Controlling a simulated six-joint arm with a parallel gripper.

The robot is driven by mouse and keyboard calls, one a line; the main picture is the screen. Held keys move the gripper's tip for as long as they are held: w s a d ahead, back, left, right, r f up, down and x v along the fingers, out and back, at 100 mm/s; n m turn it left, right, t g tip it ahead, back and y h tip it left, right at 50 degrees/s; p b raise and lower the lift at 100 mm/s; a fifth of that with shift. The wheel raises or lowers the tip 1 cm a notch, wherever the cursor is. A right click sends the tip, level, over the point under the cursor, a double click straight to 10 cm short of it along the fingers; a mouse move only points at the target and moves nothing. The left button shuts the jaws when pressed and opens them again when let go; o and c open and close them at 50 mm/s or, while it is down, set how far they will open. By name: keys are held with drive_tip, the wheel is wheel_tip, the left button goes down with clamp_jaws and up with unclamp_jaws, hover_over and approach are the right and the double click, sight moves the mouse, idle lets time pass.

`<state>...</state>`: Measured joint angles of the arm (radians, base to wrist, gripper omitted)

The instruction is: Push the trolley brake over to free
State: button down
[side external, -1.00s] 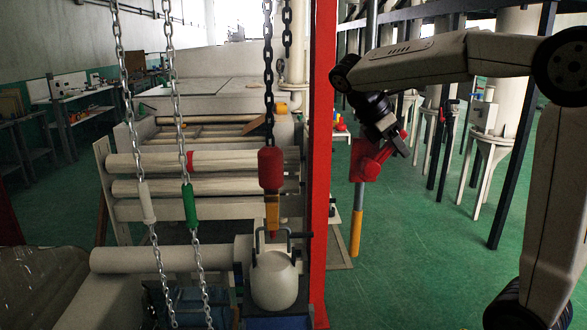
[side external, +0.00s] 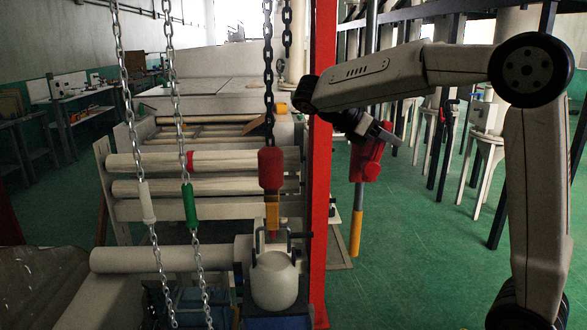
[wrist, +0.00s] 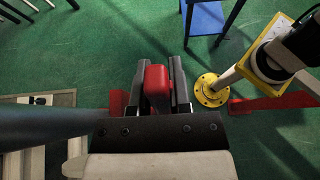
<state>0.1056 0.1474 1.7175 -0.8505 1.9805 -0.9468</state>
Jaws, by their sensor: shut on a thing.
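A red housing (side external: 366,165) sits on an upright grey and yellow pole (side external: 356,225), to the right of the red column. A red lever or knob rises from it towards my gripper (side external: 388,132). In the wrist view, my gripper (wrist: 158,90) has its two dark fingers on either side of a rounded red handle (wrist: 157,82), shut on it. This looks like the trolley brake lever, but I read no marking on it. The lower end of the handle is hidden behind the gripper body.
A red column (side external: 322,200) stands just left of the pole. A chain hoist with a red block (side external: 270,168) hangs over a white can (side external: 274,282). White pedestals (side external: 484,155) and dark posts stand to the right. Green floor (side external: 420,260) is open in front.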

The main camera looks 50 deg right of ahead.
drive_tip(key=c, duration=0.6)
unclamp_jaws()
drive_tip(key=shift+o, duration=0.2)
drive_tip(key=shift+s, duration=0.1)
